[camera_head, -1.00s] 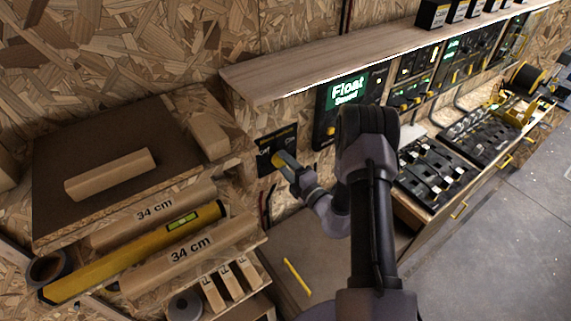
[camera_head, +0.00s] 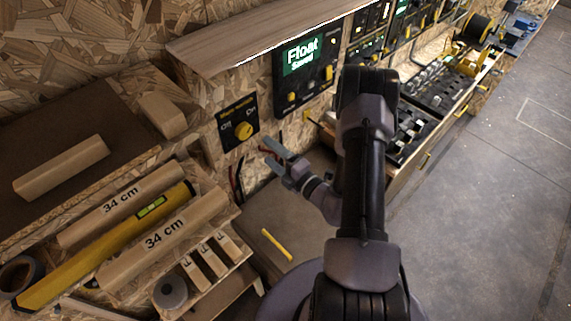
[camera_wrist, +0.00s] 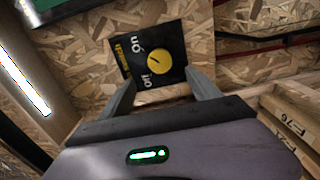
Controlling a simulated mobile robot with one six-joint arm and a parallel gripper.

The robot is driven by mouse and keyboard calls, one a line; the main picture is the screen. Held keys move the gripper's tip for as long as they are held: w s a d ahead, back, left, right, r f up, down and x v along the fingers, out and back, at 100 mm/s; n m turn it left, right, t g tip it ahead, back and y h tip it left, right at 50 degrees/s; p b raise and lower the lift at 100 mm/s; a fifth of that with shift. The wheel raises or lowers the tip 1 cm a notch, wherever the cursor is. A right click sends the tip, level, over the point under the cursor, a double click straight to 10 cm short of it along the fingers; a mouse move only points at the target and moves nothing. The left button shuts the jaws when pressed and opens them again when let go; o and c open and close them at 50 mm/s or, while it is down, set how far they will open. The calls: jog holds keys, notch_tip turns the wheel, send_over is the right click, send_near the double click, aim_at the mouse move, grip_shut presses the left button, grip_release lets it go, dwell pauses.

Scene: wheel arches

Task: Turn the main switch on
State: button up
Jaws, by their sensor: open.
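The main switch is a black panel (camera_head: 238,122) on the chipboard wall with a round yellow knob (camera_head: 244,130) and the labels Off and On. My gripper (camera_head: 268,152) is open and empty, apart from the wall, below and right of the knob in the head view. In the wrist view the fingers of my gripper (camera_wrist: 163,86) stand either side of the panel's near edge.
A wooden shelf (camera_head: 255,33) runs above the panel. A black unit (camera_head: 306,62) with a lit green screen is right of it. Red and black cables (camera_head: 238,178) hang below. Wooden blocks, a yellow level (camera_head: 108,243) and a tape roll (camera_head: 171,291) lie at left.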

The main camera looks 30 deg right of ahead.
jog(key=s+d, duration=0.1)
jog(key=s, duration=0.6)
jog(key=shift+d, duration=0.15)
jog(key=shift+s, duration=0.1)
